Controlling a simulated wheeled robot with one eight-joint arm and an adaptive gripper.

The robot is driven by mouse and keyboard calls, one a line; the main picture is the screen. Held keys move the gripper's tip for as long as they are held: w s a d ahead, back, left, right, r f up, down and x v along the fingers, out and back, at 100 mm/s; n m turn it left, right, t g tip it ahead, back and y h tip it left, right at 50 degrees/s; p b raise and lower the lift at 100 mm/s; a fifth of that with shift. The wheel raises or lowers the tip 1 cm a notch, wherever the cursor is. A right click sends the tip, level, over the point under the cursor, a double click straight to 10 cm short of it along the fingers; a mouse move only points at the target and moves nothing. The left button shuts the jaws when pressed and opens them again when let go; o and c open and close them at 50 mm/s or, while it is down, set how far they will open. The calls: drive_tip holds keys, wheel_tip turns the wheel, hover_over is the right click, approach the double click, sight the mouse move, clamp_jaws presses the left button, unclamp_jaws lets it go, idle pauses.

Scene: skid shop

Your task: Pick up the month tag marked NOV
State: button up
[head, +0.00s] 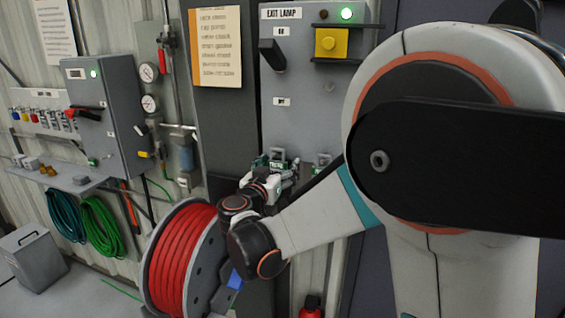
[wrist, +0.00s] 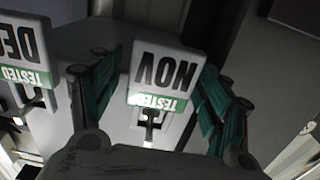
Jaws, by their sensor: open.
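The NOV tag (wrist: 163,72) is a white plate with black letters and a green TESTED strip. In the wrist view it appears upside down, hanging by a small hook on a pale grey panel. My gripper (wrist: 160,88) is open, with one green-padded finger on each side of the tag. I see a gap on both sides, so the fingers look apart from it. In the head view my gripper (head: 277,180) is small, in front of the lower part of the grey panel, and I cannot read the NOV tag there.
A DEC tag (wrist: 22,55) hangs on its own hook left of the gripper in the wrist view. In the head view a red hose reel (head: 180,262) stands below and left of my gripper.

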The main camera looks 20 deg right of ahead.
drive_tip(key=shift+s+a+r, duration=0.2)
drive_tip(key=shift+s+a, duration=0.05)
drive_tip(key=shift+s, duration=0.15)
drive_tip(key=shift+a, duration=0.1)
drive_tip(key=c, duration=0.3)
drive_tip(key=shift+w+d+f, duration=0.1)
drive_tip(key=shift+w+d, duration=0.1)
drive_tip(key=c, duration=0.7)
drive_tip(key=shift+s+a, duration=0.1)
drive_tip(key=shift+s, duration=0.05)
